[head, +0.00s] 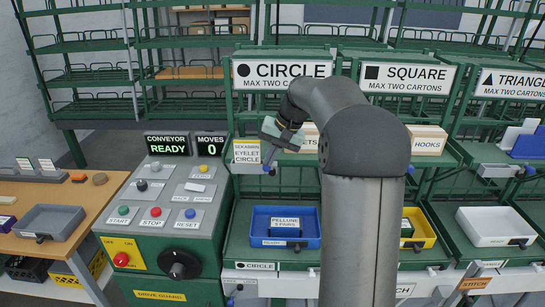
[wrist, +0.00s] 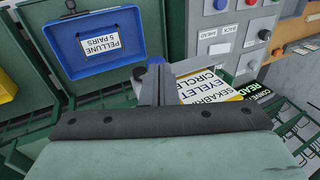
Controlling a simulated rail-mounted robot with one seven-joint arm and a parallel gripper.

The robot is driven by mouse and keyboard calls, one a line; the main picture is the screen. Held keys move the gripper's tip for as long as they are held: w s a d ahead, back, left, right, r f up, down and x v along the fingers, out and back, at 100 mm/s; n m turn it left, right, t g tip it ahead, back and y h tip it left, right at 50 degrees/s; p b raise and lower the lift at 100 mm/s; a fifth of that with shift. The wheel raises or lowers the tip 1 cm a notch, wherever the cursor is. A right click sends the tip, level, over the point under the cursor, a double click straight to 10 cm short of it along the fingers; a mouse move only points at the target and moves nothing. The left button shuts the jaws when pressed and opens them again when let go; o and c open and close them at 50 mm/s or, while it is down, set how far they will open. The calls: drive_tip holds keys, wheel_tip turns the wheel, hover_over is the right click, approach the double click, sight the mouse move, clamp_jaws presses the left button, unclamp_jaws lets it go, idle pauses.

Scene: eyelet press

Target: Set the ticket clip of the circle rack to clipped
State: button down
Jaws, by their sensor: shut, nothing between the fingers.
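The circle rack carries the CIRCLE sign (head: 283,70) on its upper part. A ticket (head: 246,153) reading SEKABRI EYELET CIRCLE sits on its shelf edge; it also shows in the wrist view (wrist: 205,88), upside down and partly covered by my fingers. A small blue knob (head: 268,168), seemingly of the ticket clip, is just right of the ticket. The clip's position cannot be told. My gripper (head: 270,140) is in front of the shelf, close above the knob. In the wrist view my gripper (wrist: 155,75) is shut and empty.
A blue tray (head: 258,228) with a PELLUNE box is below. The control panel (head: 165,210) with buttons and a black knob stands left. A HOOKS carton (head: 428,140) is on the square rack. My arm hides the middle of the racks.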

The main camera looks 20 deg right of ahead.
drive_tip(key=shift+w+a, duration=0.15)
drive_tip(key=shift+a, duration=0.05)
drive_tip(key=shift+w+a+f, duration=0.2)
drive_tip(key=shift+w+a, duration=0.1)
drive_tip(key=shift+a, duration=0.4)
drive_tip(key=shift+w+a+f, duration=0.3)
drive_tip(key=shift+a, duration=0.2)
drive_tip(key=shift+w+a+f, duration=0.25)
drive_tip(key=shift+a+f, duration=0.05)
drive_tip(key=shift+a, duration=0.15)
idle(1.0)
drive_tip(key=shift+s+d+f, duration=0.1)
drive_tip(key=shift+s+d, duration=0.25)
drive_tip(key=shift+d, duration=0.3)
wheel_tip(320, 180, up, 14)
drive_tip(key=s+p, duration=0.1)
drive_tip(key=shift+p, duration=0.3)
